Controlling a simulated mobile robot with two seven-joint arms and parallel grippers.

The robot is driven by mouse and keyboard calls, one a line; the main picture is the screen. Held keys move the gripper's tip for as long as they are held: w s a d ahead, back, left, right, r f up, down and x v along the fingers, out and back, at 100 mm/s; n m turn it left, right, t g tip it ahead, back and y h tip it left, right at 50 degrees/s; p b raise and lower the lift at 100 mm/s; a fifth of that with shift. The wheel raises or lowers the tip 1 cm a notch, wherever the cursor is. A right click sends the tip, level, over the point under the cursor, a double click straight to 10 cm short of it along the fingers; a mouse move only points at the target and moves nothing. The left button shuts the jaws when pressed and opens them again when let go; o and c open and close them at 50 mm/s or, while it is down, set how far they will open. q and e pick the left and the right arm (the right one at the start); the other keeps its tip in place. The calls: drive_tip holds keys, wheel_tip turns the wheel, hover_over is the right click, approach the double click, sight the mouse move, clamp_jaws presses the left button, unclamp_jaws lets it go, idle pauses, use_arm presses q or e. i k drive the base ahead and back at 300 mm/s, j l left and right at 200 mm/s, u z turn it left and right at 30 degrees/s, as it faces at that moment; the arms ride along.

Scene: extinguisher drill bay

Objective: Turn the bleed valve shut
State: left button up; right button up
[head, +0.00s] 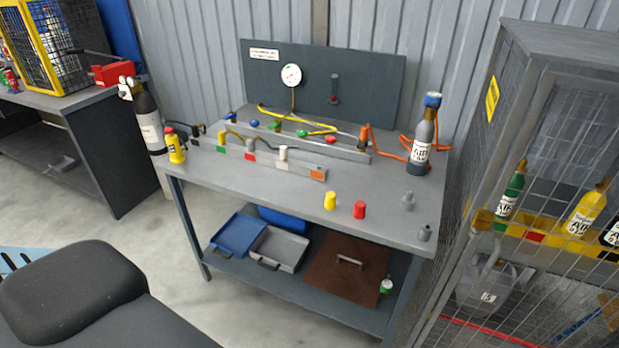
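No part is clearly marked as the bleed valve, so I cannot tell which one it is. A grey rail (340,150) on the workbench carries several coloured knobs, among them a blue knob (254,123), a green knob (302,133) and a red knob (330,139). Yellow and orange hoses run at this rail. Behind it stands a dark panel (376,75) with a round white gauge (291,75) and a small grey fitting with a red part (334,88). Knob positions, open or shut, are too small to read. Neither gripper is in view.
A front rail (305,170) has coloured tags. A grey cylinder (421,140) stands at the bench's right; a yellow cap (330,200), red cap (360,209) and small grey parts lie near its front. A mesh cage (530,90) stands close right. Trays (239,235) sit below.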

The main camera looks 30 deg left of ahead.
sight(330, 139)
drive_tip(key=j+z, duration=0.3)
drive_tip(key=z, duration=0.2)
drive_tip(key=j+z, duration=0.3)
drive_tip(key=z, duration=0.15)
drive_tip(key=k+j+z, duration=0.2)
drive_tip(key=j, duration=0.2)
drive_tip(key=k+j+z, duration=0.2)
drive_tip(key=j, duration=0.2)
drive_tip(key=k+j, duration=0.15)
drive_tip(key=j, duration=0.25)
drive_tip(key=k+j, duration=0.2)
drive_tip(key=j, duration=0.2)
drive_tip(key=k+j, duration=0.15)
drive_tip(key=j, duration=0.25)
drive_tip(key=k+j+z, duration=0.1)
drive_tip(key=j, duration=0.25)
drive_tip(key=k+j, duration=0.05)
